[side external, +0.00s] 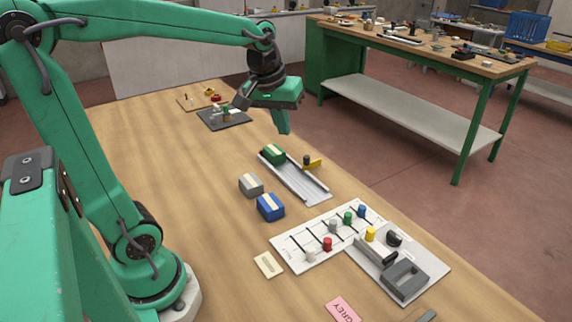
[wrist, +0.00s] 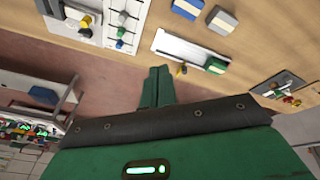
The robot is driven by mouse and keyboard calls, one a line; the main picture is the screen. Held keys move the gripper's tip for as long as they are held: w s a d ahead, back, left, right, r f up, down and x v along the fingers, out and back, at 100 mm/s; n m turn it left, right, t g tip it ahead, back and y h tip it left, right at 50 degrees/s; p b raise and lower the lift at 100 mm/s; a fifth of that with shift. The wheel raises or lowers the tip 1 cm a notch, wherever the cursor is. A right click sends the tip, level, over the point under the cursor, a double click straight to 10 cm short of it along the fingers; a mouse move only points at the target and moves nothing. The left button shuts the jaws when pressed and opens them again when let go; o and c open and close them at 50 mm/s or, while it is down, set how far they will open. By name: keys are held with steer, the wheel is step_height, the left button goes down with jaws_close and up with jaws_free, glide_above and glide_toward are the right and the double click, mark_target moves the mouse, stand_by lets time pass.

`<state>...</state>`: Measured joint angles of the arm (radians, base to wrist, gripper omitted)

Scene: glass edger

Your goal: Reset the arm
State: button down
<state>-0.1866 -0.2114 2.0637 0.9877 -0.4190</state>
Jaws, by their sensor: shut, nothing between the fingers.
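My gripper (side external: 284,128) hangs above the far edge of the wooden table, fingers pointing down, beyond the green block on the metal tray. The fingers are together and hold nothing. In the wrist view my gripper (wrist: 156,72) shows as two green fingers side by side. Beneath it on the table are a green block (side external: 273,154) at the far end of a metal channel tray (side external: 305,187), a grey block (side external: 251,185) and a blue block (side external: 270,207). None of them touches my gripper.
A white board (side external: 290,245) with coloured pegs lies at the near right, beside a plate with a grey frame (side external: 404,281). A dark mat (side external: 222,120) with small parts lies at the back. A pink card (side external: 343,310) is in front. The table's left middle is clear.

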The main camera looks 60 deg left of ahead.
steer(key=s+d+f+m+t, duration=0.2)
steer(key=s+d+m, duration=0.4)
steer(key=s, duration=0.6)
steer(key=shift+d+m+h, duration=0.25)
steer(key=shift+m+h, duration=0.05)
steer(key=shift+m, duration=0.2)
